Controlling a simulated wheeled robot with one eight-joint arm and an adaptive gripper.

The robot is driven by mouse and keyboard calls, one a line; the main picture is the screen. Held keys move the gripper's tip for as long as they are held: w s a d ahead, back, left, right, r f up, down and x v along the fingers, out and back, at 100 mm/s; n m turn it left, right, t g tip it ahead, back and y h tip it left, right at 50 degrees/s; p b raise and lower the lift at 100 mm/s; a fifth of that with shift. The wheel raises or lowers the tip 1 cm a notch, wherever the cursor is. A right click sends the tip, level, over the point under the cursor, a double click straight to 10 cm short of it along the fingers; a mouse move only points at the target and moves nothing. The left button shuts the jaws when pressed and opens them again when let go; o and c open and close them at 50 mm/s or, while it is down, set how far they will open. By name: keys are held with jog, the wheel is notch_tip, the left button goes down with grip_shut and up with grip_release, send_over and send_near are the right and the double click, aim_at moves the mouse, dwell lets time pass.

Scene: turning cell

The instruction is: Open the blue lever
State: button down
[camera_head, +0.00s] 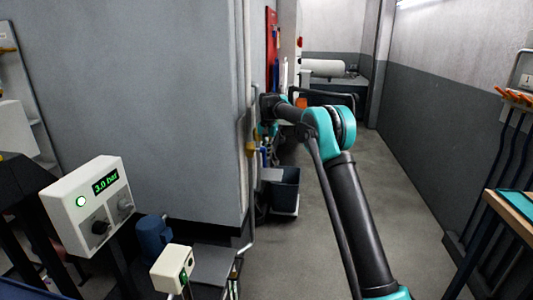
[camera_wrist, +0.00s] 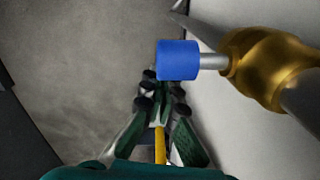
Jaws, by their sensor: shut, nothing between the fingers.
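The blue lever (camera_wrist: 178,60) shows in the wrist view as a short blue cylinder on a grey metal stem. The stem joins a brass valve body (camera_wrist: 268,66) on a grey pipe. My gripper (camera_wrist: 160,92) is shut and empty, its dark fingertips just below the blue lever in the picture. I cannot tell whether they touch it. In the head view my gripper (camera_head: 265,128) is small and partly hidden at the wall corner. The brass valve (camera_head: 251,148) shows there on the vertical pipe. The lever is too small there to make out surely.
The pipe (camera_head: 249,200) runs down the wall's corner. A dark bin (camera_head: 284,190) stands on the floor beside it. A white box with a "3.0 bar" display (camera_head: 88,205) is at lower left. The grey floor (camera_head: 355,160) on the right is largely clear.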

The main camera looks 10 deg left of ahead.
jog(key=shift+s+f, duration=0.45)
jog(key=shift+s, duration=0.15)
dwell(0.6)
